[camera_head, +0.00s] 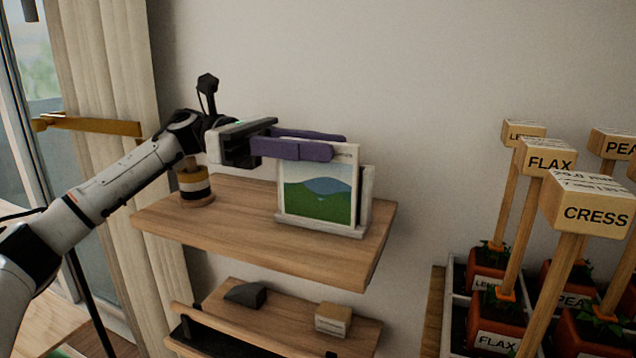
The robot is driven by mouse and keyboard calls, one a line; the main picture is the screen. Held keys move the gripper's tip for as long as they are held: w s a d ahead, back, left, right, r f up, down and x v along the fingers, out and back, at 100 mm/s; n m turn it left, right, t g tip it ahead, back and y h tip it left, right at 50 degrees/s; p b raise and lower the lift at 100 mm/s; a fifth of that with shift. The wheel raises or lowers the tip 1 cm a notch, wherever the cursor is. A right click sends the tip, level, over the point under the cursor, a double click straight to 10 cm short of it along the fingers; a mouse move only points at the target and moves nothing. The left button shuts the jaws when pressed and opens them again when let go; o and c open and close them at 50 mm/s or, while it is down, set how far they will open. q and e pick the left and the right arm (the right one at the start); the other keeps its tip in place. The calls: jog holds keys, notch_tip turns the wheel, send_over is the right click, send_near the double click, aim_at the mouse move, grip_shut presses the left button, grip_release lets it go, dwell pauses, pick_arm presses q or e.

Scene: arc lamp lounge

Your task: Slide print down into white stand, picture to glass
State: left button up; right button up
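The print (319,190), a white-bordered card showing green hills and a blue shape, stands upright with its picture toward my camera. Its lower edge is at the front lip of the white stand (318,227), within the stand's outline. The stand's back part (366,190) shows past the print's right side, and the print rises above it. My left gripper (339,144) has purple fingers, one in front of and one behind the print's upper edge, and looks shut on it. The front finger hides part of that edge. The glass cannot be made out. My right gripper is not in view.
The stand is on a wooden shelf (240,232) against a plain wall. A striped jar (195,188) is at its left. A lower shelf (281,327) holds a dark wedge (245,294) and a wooden block (333,319). Labelled plant pots (497,322) with tall markers stand right.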

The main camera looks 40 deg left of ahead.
pick_arm(q)
grip_shut()
jog(key=shift+r, duration=0.1)
dwell(0.3)
